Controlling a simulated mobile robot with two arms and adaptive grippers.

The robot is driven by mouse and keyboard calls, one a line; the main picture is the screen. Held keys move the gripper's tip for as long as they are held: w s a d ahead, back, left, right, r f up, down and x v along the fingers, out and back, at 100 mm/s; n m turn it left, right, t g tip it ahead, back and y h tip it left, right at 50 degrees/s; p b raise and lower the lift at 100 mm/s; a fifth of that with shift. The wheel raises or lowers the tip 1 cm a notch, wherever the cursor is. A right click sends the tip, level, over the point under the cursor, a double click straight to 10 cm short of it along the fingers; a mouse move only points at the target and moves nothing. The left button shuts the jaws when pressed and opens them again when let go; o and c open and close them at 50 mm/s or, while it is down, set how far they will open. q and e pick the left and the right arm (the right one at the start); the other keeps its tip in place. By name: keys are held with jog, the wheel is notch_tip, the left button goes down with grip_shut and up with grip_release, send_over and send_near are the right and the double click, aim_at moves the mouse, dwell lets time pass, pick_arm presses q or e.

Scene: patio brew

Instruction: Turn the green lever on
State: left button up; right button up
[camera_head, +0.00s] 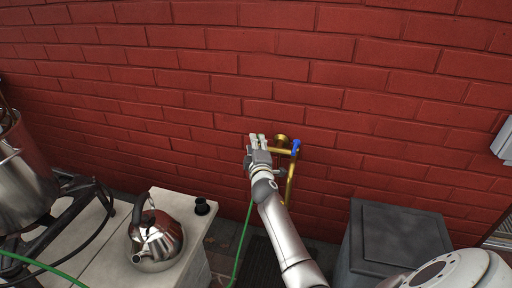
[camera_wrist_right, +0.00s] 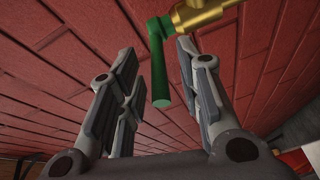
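The green lever (camera_wrist_right: 159,65) shows in the right wrist view, hanging down from a brass fitting (camera_wrist_right: 200,12). It lies between the two open fingers of my right gripper (camera_wrist_right: 160,85), with gaps visible on both sides. In the head view my right gripper (camera_head: 259,143) is up at the brass pipework (camera_head: 290,180) on the brick wall and covers most of the lever. A blue handle (camera_head: 296,147) sits on the pipe just right of the gripper. My left gripper is not in view.
A steel kettle (camera_head: 156,240) stands on a pale counter (camera_head: 110,255) at left, near a small black cup-like piece (camera_head: 202,206). A large steel pot (camera_head: 22,185) is at far left. A green hose (camera_head: 241,240) hangs below the pipework. A grey bin (camera_head: 395,240) stands at right.

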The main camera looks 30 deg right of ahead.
jog(key=shift+w, duration=0.1)
jog(key=shift+c, duration=0.3)
grip_shut()
